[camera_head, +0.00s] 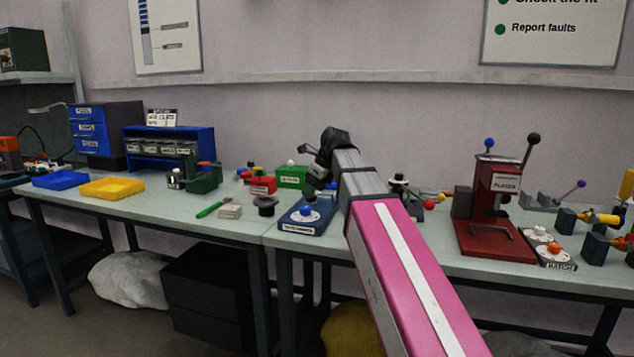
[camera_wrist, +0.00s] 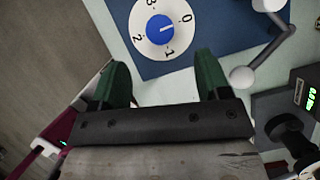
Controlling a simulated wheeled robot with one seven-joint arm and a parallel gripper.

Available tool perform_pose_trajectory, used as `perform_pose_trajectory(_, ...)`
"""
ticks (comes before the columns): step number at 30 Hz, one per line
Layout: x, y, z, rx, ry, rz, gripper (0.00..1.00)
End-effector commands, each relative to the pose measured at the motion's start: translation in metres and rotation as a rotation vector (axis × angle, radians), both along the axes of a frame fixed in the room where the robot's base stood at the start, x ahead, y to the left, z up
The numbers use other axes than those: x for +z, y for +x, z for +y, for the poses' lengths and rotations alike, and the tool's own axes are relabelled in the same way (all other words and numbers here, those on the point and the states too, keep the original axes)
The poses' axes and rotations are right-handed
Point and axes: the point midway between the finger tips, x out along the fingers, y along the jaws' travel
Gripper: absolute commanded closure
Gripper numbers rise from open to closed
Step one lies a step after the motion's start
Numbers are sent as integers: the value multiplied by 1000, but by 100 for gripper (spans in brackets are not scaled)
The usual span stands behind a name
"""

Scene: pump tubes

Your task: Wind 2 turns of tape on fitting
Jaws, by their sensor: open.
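A blue station (camera_head: 300,225) with a white dial and a blue knob (camera_head: 307,211) stands near the front edge of the bench. In the wrist view the blue knob (camera_wrist: 160,29) sits at the centre of a white dial (camera_wrist: 143,45) numbered 0 to 3, on the blue base (camera_wrist: 205,68). My gripper (camera_wrist: 162,72) is open and empty, its green fingers apart just below the dial in the picture. In the head view my gripper (camera_head: 319,182) is above and behind the station, partly hidden by my arm. I cannot make out the tape or the fitting for sure.
A grey crank with pale balls (camera_wrist: 242,77) is right of the dial. A dark device with a green readout (camera_wrist: 309,94) is farther right. A red press (camera_head: 495,210) stands right; a black spool-like part (camera_head: 266,206) and green-handled tool (camera_head: 212,207) lie left.

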Motion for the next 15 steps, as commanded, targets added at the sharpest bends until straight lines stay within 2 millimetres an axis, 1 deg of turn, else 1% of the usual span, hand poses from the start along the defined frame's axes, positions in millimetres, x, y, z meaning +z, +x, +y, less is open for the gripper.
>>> perform_pose_trajectory(1, -8, 1, 3, 1, -1, 3, 30)
perform_pose_trajectory(9, -46, 10, 18, 2, -1, 2, 30)
perform_pose_trajectory(15, -64, 15, 25, 0, 0, 1, 30)
